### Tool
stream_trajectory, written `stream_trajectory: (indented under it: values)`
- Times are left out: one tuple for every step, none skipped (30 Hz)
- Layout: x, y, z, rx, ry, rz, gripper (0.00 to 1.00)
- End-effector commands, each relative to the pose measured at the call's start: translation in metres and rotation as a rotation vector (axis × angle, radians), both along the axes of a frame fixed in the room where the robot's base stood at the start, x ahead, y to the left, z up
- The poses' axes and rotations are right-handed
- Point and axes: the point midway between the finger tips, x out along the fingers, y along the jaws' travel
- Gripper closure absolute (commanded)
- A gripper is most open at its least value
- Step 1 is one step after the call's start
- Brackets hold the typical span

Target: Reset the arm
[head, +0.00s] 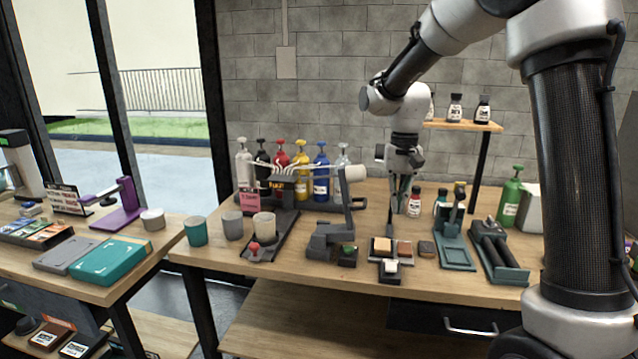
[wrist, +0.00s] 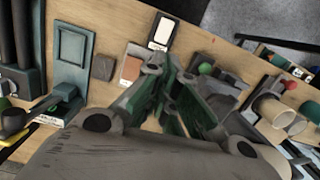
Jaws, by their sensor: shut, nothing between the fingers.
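My gripper (head: 397,207) hangs from my arm above the back middle of the wooden workbench (head: 350,280), pointing down. Its fingers are shut with nothing between them. In the wrist view my gripper (wrist: 172,95) fills the lower middle, with the bench beyond it. The gripper is apart from the sponges and brushes on the bench. The lower fingers partly cover the bench surface behind them.
A grey-green stand (head: 455,250) and a dark rack (head: 497,255) are to the right. Several pump bottles (head: 321,175) stand at the back left. Cups (head: 264,226) stand at the left.

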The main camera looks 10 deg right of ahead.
Motion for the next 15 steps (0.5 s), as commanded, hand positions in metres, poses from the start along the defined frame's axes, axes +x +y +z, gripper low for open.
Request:
stream_trajectory:
  values:
    - [-0.01,-0.003,-0.01,-0.003,0.019,0.046,1.0]
    - [-0.018,-0.005,-0.015,-0.004,0.031,0.076,1.0]
    - [-0.033,-0.009,-0.015,-0.004,0.033,0.118,1.0]
    - [-0.043,-0.012,-0.012,-0.002,0.027,0.144,1.0]
    - [-0.051,-0.016,-0.008,-0.001,0.018,0.165,1.0]
    - [-0.063,-0.021,-0.003,-0.001,0.006,0.189,1.0]
    - [-0.072,-0.025,0.002,-0.001,-0.005,0.205,1.0]
    - [-0.081,-0.028,0.006,-0.001,-0.017,0.221,1.0]
    - [-0.094,-0.034,0.012,-0.001,-0.034,0.239,1.0]
    - [-0.104,-0.038,0.017,-0.002,-0.049,0.251,1.0]
    - [-0.114,-0.043,0.022,-0.003,-0.066,0.263,1.0]
    - [-0.129,-0.048,0.028,-0.005,-0.091,0.277,1.0]
    - [-0.14,-0.053,0.033,-0.006,-0.11,0.287,1.0]
    - [-0.152,-0.057,0.037,-0.009,-0.13,0.294,1.0]
    - [-0.168,-0.063,0.042,-0.013,-0.16,0.303,1.0]
